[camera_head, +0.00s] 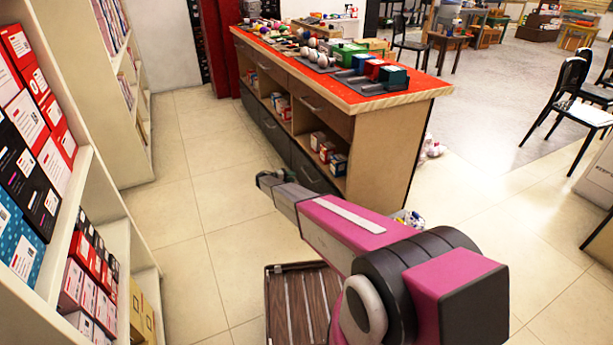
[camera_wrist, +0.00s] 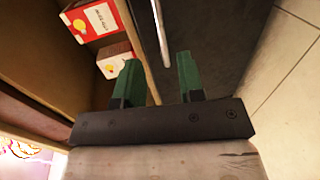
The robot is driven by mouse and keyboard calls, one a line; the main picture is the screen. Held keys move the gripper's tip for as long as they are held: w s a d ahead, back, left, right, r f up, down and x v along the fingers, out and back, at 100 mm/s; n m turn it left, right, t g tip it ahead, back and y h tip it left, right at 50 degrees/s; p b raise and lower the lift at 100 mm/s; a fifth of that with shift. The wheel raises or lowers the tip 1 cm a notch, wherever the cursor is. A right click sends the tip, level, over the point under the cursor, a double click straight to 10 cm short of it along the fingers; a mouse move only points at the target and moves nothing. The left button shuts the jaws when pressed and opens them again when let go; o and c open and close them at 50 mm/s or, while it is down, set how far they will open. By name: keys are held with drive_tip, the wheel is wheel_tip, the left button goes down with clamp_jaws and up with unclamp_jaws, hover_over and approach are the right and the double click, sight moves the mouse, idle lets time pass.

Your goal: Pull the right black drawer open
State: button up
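The right black drawer (camera_head: 309,171) is at the bottom near end of the wooden counter, and its front looks flush. In the wrist view its dark front (camera_wrist: 215,40) fills the upper middle, with a silver bar handle (camera_wrist: 160,30) on it. My gripper (camera_head: 268,178) is low in front of the counter, beside this drawer. In the wrist view my gripper (camera_wrist: 160,68) has its two green fingers apart. The handle's near end shows between the fingertips with gaps on both sides. I cannot tell how far the handle lies beyond the tips.
The counter's orange top (camera_head: 355,98) holds several small items. An open shelf with boxes (camera_head: 327,150) is above the drawer; boxes (camera_wrist: 97,18) also show in the wrist view. A white shelf unit (camera_head: 108,240) stands on the left. The tiled aisle (camera_head: 195,215) between is clear.

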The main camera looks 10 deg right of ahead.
sight(307, 175)
drive_tip(key=x, duration=1)
drive_tip(key=shift+d, duration=0.15)
clamp_jaws()
